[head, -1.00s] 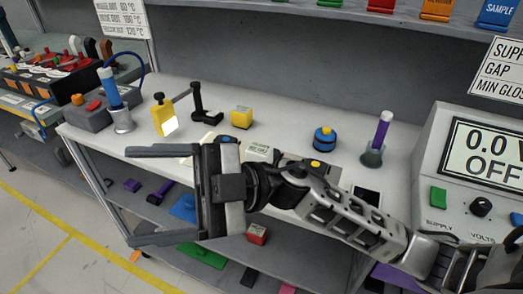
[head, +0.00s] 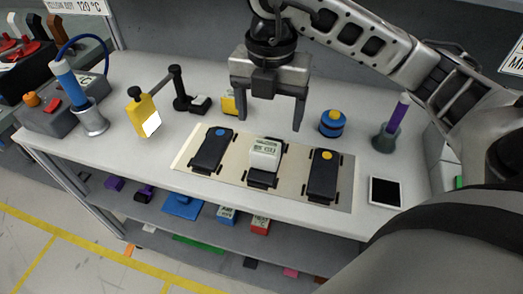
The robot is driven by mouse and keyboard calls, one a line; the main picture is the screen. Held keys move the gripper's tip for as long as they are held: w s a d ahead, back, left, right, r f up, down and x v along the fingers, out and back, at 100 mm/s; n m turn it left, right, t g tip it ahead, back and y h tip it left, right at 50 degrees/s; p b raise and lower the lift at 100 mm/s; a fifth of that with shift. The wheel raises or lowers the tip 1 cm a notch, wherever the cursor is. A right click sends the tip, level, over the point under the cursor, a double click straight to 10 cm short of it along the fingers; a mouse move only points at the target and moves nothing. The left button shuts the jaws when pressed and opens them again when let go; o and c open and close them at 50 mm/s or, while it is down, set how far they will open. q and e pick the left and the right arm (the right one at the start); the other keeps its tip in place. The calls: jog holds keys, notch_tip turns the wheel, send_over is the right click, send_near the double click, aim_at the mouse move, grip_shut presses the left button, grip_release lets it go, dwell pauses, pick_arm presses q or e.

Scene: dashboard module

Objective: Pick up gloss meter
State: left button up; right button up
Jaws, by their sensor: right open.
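A white block with a small printed label (head: 265,152) sits on the middle one of three black modules on a pale mat (head: 222,176). It may be the gloss meter, but its print is too small to read surely. My right gripper (head: 267,120) points down with its fingers spread and nothing between them. It appears above and behind the white block, apart from it. The black module with a blue button (head: 212,150) is left of the block, and the one with a yellow button (head: 324,175) is right of it. My left gripper is not in view.
A yellow block (head: 229,102) is partly hidden behind my right gripper's left finger. A blue round piece (head: 332,124), a purple rod in a holder (head: 393,125) and a dark tablet (head: 385,192) are to the right. A yellow tool (head: 143,115) and a black clamp stand (head: 181,92) are left.

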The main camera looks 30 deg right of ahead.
aim_at(266, 147)
notch_tip(266, 147, down, 5)
jog(key=shift+f, duration=0.9)
jog(key=f, duration=0.1)
jog(key=f+p, duration=0.1)
jog(key=f, duration=0.1)
jog(key=shift+w+a+f, duration=0.15)
jog(key=shift+w+f, duration=0.05)
jog(key=shift+f, duration=0.5)
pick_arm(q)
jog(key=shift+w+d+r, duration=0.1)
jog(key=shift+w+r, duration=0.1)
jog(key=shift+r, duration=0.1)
pick_arm(e)
jog(key=c, duration=1.2)
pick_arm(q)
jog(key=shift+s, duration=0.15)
pick_arm(e)
jog(key=shift+c, duration=0.2)
jog(key=shift+r, duration=0.1)
